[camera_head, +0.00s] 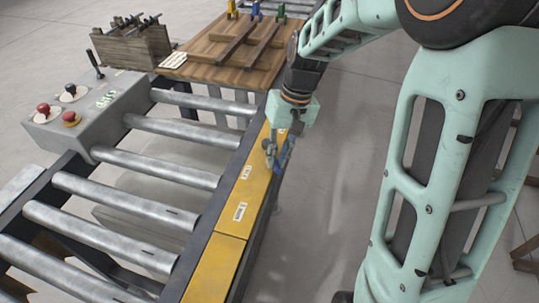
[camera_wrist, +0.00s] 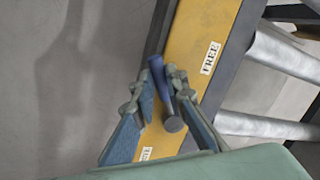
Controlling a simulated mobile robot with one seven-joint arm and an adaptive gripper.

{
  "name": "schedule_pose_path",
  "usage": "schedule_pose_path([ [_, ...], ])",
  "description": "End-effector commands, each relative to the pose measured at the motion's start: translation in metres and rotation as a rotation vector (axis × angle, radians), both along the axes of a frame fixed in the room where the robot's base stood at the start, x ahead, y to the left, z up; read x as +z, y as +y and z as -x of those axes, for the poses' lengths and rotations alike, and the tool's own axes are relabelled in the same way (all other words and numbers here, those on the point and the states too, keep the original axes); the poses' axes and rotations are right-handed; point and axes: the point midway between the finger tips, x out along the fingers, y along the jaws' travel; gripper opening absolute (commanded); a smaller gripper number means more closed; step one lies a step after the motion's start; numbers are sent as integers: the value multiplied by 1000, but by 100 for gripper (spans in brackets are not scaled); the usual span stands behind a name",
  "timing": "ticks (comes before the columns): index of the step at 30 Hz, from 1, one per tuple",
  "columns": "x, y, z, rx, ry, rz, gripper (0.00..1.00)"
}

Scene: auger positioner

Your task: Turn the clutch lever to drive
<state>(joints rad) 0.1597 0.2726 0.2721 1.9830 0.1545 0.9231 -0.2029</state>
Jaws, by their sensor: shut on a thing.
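The clutch lever (camera_wrist: 163,92) is a short blue bar with a round dark grey end, seen in the wrist view over a yellow panel (camera_wrist: 190,40). My gripper (camera_wrist: 157,80) has its two fingers on either side of the lever, closed on it near the fingertips. A label reading FREE (camera_wrist: 210,58) is on the panel to the right of the lever. Another label (camera_wrist: 146,153) is partly hidden below, its text not readable.
Metal rollers (camera_head: 165,147) run left of the panel. A grey control box (camera_head: 105,110) with buttons and a black stick stands at the far left. A wooden board (camera_head: 225,55) with tools and a wooden crate (camera_head: 135,48) are behind. Open floor lies right of the panel.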

Motion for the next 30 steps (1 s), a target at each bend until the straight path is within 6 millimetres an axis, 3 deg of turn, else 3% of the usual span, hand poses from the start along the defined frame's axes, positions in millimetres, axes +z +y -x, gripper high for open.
schedule_pose_path([
  [15, 2, -32, -19, 489, 0, 0, 0],
  [30, 2, -48, -44, 890, -2, 0, 0],
])
